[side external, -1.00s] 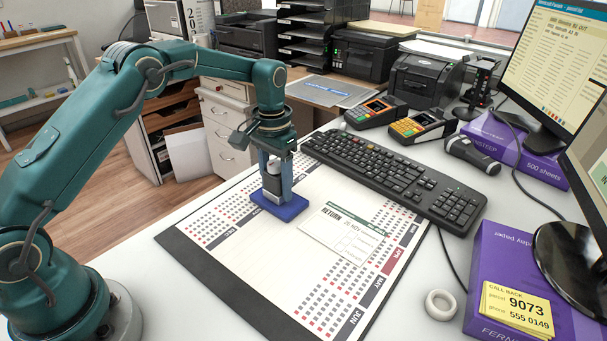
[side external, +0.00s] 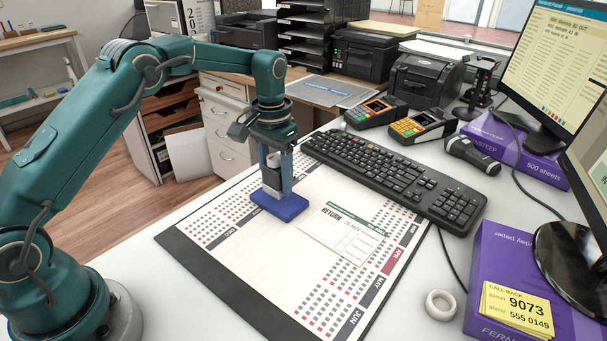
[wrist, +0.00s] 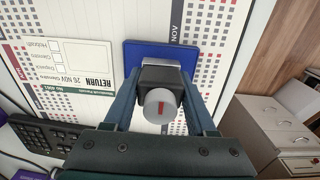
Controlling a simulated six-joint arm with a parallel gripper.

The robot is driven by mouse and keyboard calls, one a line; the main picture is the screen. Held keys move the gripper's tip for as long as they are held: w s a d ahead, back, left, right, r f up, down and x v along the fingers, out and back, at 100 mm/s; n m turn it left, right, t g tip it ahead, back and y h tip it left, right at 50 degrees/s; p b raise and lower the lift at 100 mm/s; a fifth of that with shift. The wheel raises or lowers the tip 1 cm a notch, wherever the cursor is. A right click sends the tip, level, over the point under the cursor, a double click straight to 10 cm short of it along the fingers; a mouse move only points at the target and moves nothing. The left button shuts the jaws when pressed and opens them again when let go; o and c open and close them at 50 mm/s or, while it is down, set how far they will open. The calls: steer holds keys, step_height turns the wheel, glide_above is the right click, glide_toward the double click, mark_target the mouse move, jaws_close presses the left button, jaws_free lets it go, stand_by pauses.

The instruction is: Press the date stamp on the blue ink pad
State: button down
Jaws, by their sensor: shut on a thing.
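The date stamp (side external: 271,180) is dark with a light grey knob on top. It stands upright over the blue ink pad (side external: 284,211), which lies on the desk calendar mat. My gripper (side external: 277,188) points down and is shut on the stamp. In the wrist view, the stamp (wrist: 160,102) sits between the two fingers, its knob bearing a red mark, with the blue pad (wrist: 142,53) just beyond it. The stamp's lower end is at or just above the pad. Contact is hidden by the fingers.
A printed return slip (side external: 343,235) lies on the calendar mat (side external: 240,280) right of the pad. A black keyboard (side external: 390,175) borders the mat. The mat's near part is clear.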

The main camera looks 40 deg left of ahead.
mark_target(275, 156)
steer(key=shift+r, duration=2.1)
